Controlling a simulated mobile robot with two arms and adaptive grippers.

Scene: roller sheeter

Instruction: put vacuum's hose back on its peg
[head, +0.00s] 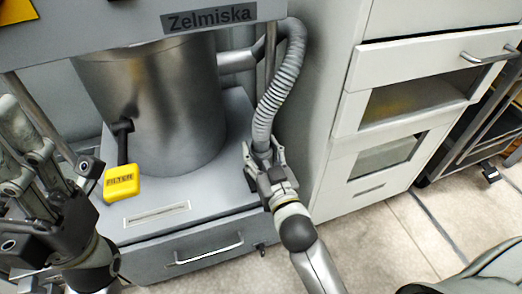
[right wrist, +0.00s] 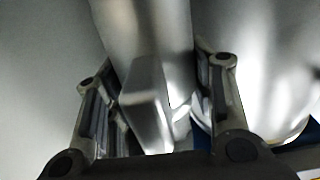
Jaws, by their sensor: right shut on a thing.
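The vacuum is a metal drum (head: 155,105) under a grey top panel marked "Zelmiska". Its grey ribbed hose (head: 283,80) leaves a side pipe, arches over and hangs down on the drum's right. My right gripper (head: 262,158) is shut on the hose's lower end, beside the grey cabinet. In the right wrist view, the fingers (right wrist: 158,85) flank a smooth silvery piece, the hose end (right wrist: 150,75). My left gripper (head: 45,165) is at the left edge, apart from the hose; its finger opening is unclear. I cannot make out the peg for certain.
A yellow "FILTER" block (head: 121,183) on a black handle is at the drum's front. The base has a drawer (head: 205,250) with a handle. A tall grey cabinet (head: 385,110) stands close on the right. The tiled floor (head: 375,240) in front of it is clear.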

